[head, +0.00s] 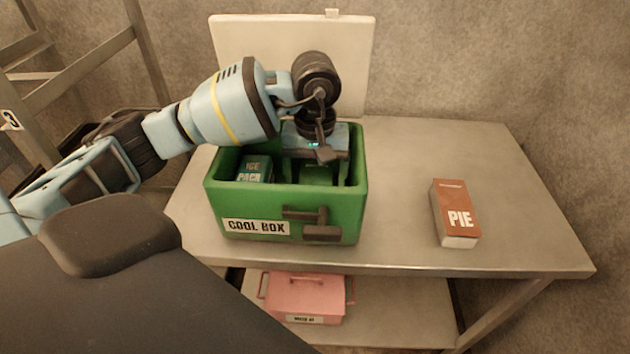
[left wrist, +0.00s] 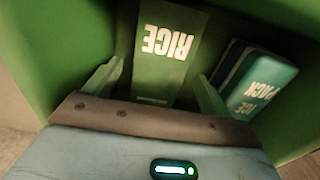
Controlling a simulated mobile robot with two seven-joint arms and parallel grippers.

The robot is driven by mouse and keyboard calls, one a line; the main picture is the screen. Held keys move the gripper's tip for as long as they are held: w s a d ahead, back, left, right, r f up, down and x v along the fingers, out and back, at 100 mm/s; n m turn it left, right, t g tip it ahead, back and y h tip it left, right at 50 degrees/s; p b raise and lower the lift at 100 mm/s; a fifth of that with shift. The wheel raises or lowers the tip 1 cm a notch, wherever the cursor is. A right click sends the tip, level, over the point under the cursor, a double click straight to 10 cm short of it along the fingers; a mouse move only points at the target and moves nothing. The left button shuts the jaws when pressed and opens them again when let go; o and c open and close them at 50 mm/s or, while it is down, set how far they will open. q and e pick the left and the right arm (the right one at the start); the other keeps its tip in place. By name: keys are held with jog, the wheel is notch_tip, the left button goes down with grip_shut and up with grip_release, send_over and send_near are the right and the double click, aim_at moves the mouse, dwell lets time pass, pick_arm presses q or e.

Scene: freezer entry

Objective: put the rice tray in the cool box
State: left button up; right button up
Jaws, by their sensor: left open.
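The green cool box (head: 285,210) stands on the metal table with its white lid (head: 290,50) raised at the back. The rice tray, a green box marked RICE (left wrist: 165,62), lies inside the cool box in the left wrist view. My left gripper (head: 318,170) reaches down into the cool box in the head view. In the left wrist view its two fingers (left wrist: 155,88) are apart, one on each side of the rice tray's near end. Whether they touch it I cannot tell. My right gripper is not in view.
An ice pack (head: 254,170) sits inside the cool box; it also shows beside the right finger in the left wrist view (left wrist: 262,88). A brown PIE box (head: 455,213) stands on the table at right. A pink box (head: 305,296) is on the shelf below. The table's right side is mostly clear.

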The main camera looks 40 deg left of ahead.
pick_arm(q)
notch_tip(320, 180, up, 9)
jog(key=shift+r, duration=0.15)
jog(key=shift+d, duration=0.1)
dwell(0.3)
